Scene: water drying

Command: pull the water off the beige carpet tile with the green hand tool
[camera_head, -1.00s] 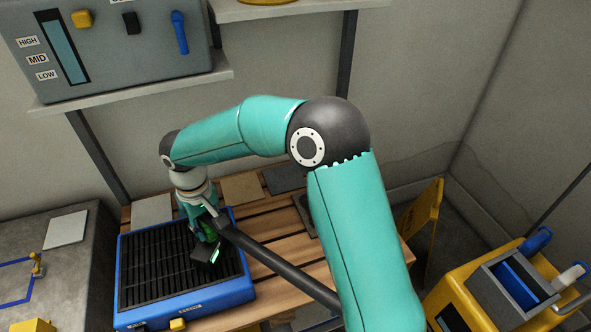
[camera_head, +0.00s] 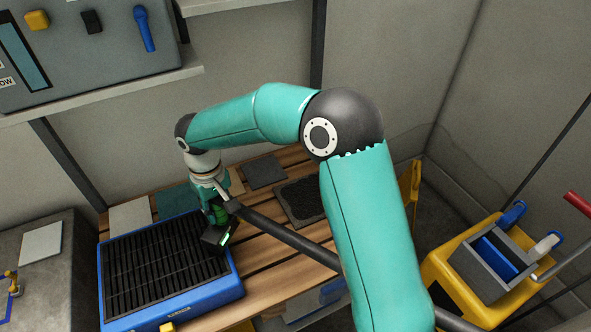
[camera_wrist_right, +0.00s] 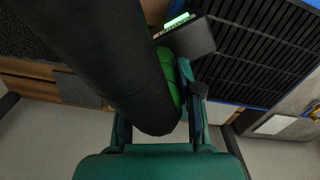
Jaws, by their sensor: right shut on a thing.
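My right gripper (camera_head: 217,207) is shut on the green hand tool (camera_head: 219,215), which has a dark head with a lit green strip. The tool hangs over the back right edge of the blue tray with the black grate (camera_head: 190,303). In the right wrist view the tool's green body (camera_wrist_right: 168,75) and dark head (camera_wrist_right: 190,42) show beyond a thick black hose. The beige carpet tile (camera_head: 237,181) lies on the slatted wooden table behind my right gripper, mostly hidden by it. I cannot see whether it is wet. My left gripper is not in view.
Other tiles lie along the table's back: light grey (camera_head: 130,215), teal (camera_head: 172,200), dark grey (camera_head: 264,172) and black (camera_head: 300,202). A black hose (camera_head: 285,235) runs from the tool across the table. A yellow cart (camera_head: 440,270) stands at the right. A shelf hangs above.

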